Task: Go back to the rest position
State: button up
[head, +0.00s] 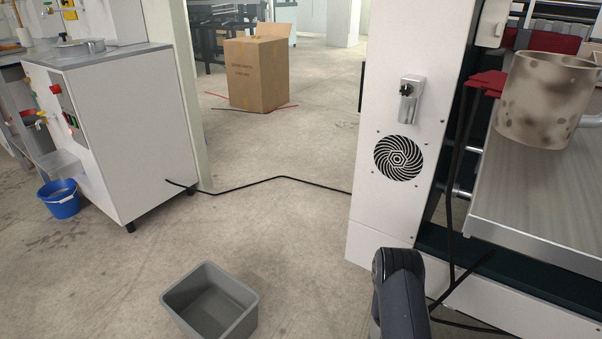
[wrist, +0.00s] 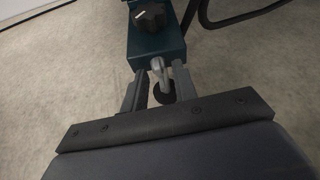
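My gripper (wrist: 159,82) shows in the wrist view, its two grey fingers apart with a gap between them. Through the gap I see a pale metal rod and a dark round foot (wrist: 164,94), seemingly beyond the fingers; I cannot tell how far. A dark teal frame part with a black knob (wrist: 150,17) lies just ahead of the fingertips. I see nothing held. In the head view only a dark link of my arm shows at the bottom, right of the middle; the gripper itself is out of sight there.
The white machine (head: 391,205) with a metal table (head: 545,215) and a speckled pot (head: 545,100) stands at right. A grey bin (head: 238,322) is on the floor at lower left of centre. A black cable (head: 280,178) crosses the floor. A white cabinet (head: 150,130) and blue bucket (head: 60,203) stand left.

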jog(key=shift+w+a+f+n+g+h, duration=0.1)
jog(key=shift+n+g+h, duration=0.2)
jog(key=shift+n+h, duration=0.75)
jog(key=shift+a+n+g+h, duration=0.1)
jog(key=shift+n+g+h, duration=0.35)
jog(key=shift+n, duration=1)
